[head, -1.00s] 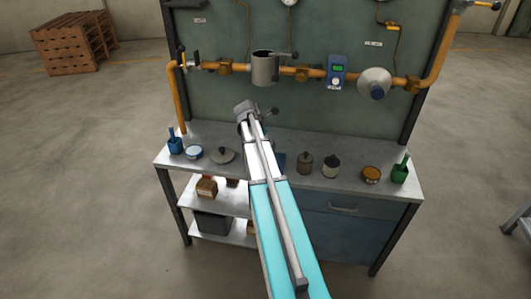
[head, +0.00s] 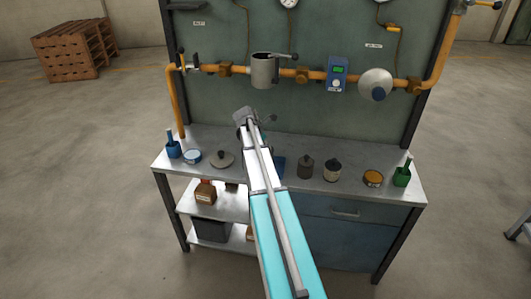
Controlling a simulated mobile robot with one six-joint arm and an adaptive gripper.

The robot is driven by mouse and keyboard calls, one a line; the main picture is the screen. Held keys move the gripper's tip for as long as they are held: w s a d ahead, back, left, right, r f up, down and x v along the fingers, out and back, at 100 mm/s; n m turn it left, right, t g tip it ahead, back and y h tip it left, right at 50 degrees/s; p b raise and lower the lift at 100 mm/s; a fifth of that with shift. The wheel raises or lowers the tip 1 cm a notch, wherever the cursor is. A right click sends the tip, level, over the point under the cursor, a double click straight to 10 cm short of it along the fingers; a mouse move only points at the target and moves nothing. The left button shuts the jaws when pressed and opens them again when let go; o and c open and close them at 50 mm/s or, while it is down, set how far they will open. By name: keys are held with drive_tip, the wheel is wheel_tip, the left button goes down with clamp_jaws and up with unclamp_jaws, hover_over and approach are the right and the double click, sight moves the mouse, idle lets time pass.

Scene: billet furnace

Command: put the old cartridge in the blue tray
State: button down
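Two small cylinders stand upright on the bench right of my arm: a dark grey-brown one (head: 306,167) and a pale one with a black top (head: 332,169). I cannot tell whether either is the old cartridge. A blue flat thing (head: 279,166), perhaps the blue tray, shows only in part beside my forearm, which covers the rest. My gripper (head: 246,122) is at the far end of my arm, above the back of the bench and below the open grey housing (head: 264,71). My wrist hides its fingers and anything in them.
An orange pipe (head: 215,69) with a blue meter (head: 337,75) and a round fitting (head: 375,84) crosses the panel. The bench holds a lid (head: 221,159), a blue-white tin (head: 192,157), an orange tin (head: 373,179), a blue holder (head: 173,149) and a green holder (head: 402,176).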

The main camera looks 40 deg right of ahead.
drive_tip(key=shift+w+f+b, duration=0.1)
drive_tip(key=shift+f+b, duration=1.35)
drive_tip(key=shift+f, duration=0.25)
drive_tip(key=shift+f, duration=0.1)
drive_tip(key=shift+c, duration=2.4)
unclamp_jaws()
drive_tip(key=p+v, duration=0.4)
drive_tip(key=v, duration=0.1)
drive_tip(key=shift+d, duration=0.15)
drive_tip(key=p+v, duration=0.6)
drive_tip(key=v, duration=0.1)
